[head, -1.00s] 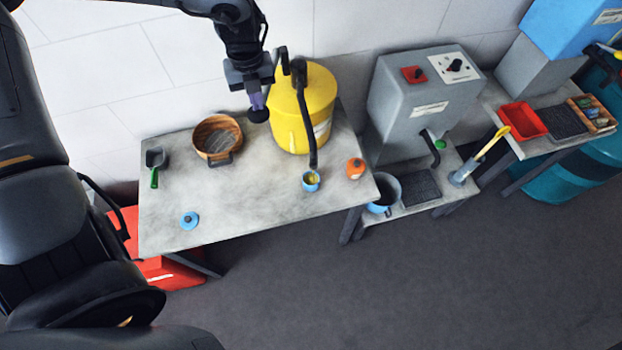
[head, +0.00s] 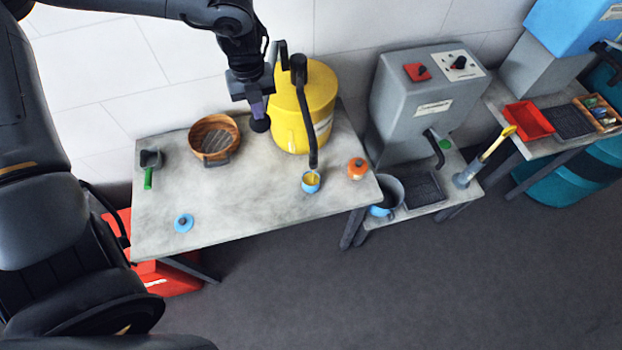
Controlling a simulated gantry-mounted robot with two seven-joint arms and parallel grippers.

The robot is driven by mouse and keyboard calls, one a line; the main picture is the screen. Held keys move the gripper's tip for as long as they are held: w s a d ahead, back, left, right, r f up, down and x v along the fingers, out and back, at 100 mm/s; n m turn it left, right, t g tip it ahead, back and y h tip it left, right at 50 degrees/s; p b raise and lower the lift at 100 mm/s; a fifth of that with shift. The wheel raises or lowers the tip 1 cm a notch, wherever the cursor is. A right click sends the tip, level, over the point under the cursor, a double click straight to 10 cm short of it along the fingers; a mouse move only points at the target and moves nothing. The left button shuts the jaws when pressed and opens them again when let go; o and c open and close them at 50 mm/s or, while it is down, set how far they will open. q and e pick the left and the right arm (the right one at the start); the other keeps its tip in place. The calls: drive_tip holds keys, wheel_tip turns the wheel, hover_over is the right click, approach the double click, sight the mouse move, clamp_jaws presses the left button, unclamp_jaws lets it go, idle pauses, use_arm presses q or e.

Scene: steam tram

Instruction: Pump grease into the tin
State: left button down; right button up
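A yellow drum (head: 318,88) with a black pump lever on top (head: 279,58) stands at the back of the left table. Its black spout pipe (head: 311,135) comes down at the front, with its end over or in the small blue tin (head: 311,184). Yellow shows inside the tin. A blue lid with a knob (head: 184,223) lies apart at the table's front left. My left gripper (head: 259,112) hangs just left of the drum, pointing down, with a purple part and a dark rounded end. I cannot tell if it touches the lever or is open. My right gripper is not seen.
On the table (head: 235,205) are a wooden sieve (head: 214,139), a green-handled scoop (head: 149,167) and an orange pot (head: 357,168). To the right stand a grey machine (head: 415,105), a blue-grey pot (head: 387,196) and a red tray (head: 528,121). The table's front middle is bare.

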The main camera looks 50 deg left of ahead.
use_arm(q)
drive_tip(key=shift+s+r+p, duration=0.1)
drive_tip(key=shift+r+p, duration=1.05)
drive_tip(key=shift+r, duration=0.15)
wheel_tip(320, 180, up, 10)
drive_tip(key=p, duration=0.6)
drive_tip(key=shift+f+p, duration=0.25)
drive_tip(key=shift+p, duration=0.15)
drive_tip(key=shift+r, duration=0.15)
wheel_tip(320, 180, up, 6)
drive_tip(key=p, duration=0.4)
